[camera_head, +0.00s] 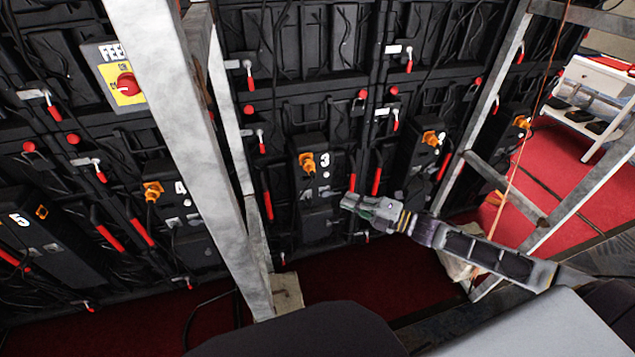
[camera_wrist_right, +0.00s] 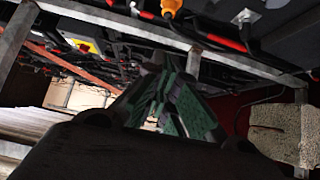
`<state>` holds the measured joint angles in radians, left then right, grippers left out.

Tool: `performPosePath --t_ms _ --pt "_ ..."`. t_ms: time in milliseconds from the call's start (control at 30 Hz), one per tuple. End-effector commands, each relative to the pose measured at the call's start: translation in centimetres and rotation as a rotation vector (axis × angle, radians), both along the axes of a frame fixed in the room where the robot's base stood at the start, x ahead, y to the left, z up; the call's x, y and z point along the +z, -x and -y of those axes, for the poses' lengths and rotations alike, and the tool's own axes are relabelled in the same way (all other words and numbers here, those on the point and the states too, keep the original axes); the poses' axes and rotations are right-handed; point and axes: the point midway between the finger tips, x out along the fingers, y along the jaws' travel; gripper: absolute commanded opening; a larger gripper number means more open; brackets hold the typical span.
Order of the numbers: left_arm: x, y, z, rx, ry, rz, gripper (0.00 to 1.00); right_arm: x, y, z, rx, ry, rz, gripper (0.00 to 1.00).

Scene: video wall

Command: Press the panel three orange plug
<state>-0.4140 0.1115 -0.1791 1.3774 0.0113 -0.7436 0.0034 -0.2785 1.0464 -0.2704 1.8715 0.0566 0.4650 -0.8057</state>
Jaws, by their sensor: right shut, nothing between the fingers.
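The orange plug of panel three (camera_head: 307,161) sits on a black box marked with a white 3, in the middle of the head view. My right gripper (camera_head: 350,201) is shut and empty, below and to the right of that plug and apart from it. Its green-padded fingers also show in the right wrist view (camera_wrist_right: 172,100). An orange plug shows at the top of the wrist view (camera_wrist_right: 172,8); I cannot tell which panel it belongs to. My left gripper is not in view.
Other orange plugs sit on panel four (camera_head: 152,191) and on a panel to the right (camera_head: 431,138). A grey metal post (camera_head: 190,130) stands left of panel three. Another slanted frame (camera_head: 497,80) stands to the right. A yellow switch plate with a red knob (camera_head: 126,86) is upper left.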

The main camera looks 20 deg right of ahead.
Motion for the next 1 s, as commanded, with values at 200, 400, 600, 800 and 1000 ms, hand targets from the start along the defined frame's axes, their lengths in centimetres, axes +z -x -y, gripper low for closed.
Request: performPosePath --t_ms 200,400,600,800,1000 --pt "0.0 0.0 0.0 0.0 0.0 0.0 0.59 0.0 -0.1 0.0 -0.001 -0.001 -0.001 0.0" --pt "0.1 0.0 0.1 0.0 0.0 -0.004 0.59 0.0 -0.5 -0.3 -0.001 -0.001 0.001 0.0" --pt "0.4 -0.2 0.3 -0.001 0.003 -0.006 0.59 0.0 -1.2 -0.9 -0.002 -0.001 0.001 0.0" --pt "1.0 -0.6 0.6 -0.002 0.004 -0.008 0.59 0.0 -1.9 -1.7 -0.001 -0.001 0.001 0.0" --pt "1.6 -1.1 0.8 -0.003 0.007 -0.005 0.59 0.0 -2.7 -2.4 -0.002 -0.001 0.0 0.0"
